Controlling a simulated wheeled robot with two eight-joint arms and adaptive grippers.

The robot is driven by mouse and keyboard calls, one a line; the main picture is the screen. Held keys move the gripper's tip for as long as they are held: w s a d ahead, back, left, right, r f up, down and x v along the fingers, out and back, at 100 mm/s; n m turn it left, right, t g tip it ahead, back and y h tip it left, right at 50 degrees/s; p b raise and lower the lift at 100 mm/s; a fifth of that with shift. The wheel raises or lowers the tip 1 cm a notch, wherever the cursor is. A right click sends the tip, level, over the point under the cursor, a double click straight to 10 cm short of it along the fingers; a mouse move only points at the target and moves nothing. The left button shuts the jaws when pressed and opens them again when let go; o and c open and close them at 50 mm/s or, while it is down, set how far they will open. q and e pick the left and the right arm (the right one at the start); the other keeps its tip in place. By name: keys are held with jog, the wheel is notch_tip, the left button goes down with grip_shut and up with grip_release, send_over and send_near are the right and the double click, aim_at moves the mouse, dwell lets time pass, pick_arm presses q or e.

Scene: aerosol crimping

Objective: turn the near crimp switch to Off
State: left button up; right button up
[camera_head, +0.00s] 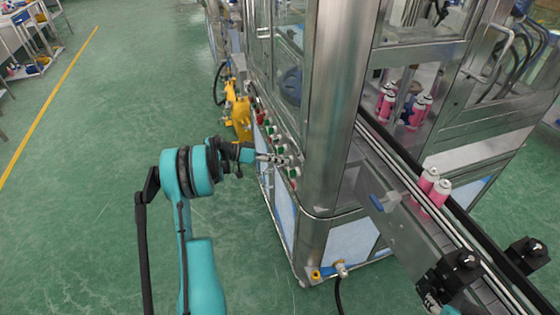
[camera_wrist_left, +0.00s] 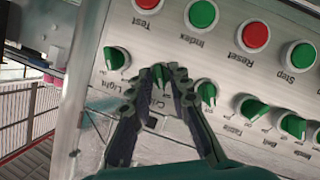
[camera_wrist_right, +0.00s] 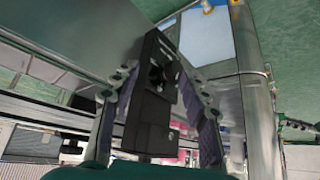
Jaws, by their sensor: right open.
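My left gripper (camera_head: 276,159) is at the panel's row of switches. In the left wrist view its fingertips (camera_wrist_left: 168,72) are close together over the near crimp switch (camera_wrist_left: 161,78), a green knob mostly hidden by them. A bit of green shows between the tips, and the label beginning "Cri" is partly visible between the fingers. The knob's exact angle cannot be read. My right gripper (camera_wrist_right: 163,82) is open beside the conveyor, with a black box-shaped device (camera_wrist_right: 152,105) between its fingers in the picture; I cannot tell whether they touch it.
The Light switch (camera_wrist_left: 116,58) and another green switch (camera_wrist_left: 206,91) flank the fingers. Red and green buttons, such as Reset (camera_wrist_left: 252,35), line the panel. Pink cans (camera_head: 437,194) stand on the conveyor (camera_head: 400,220). A steel corner post (camera_head: 325,110) stands right of the panel.

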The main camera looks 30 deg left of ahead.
pick_arm(q)
jog(key=shift+a, duration=0.1)
jog(key=v, duration=1.2)
jog(key=shift+s, duration=0.1)
dwell(0.3)
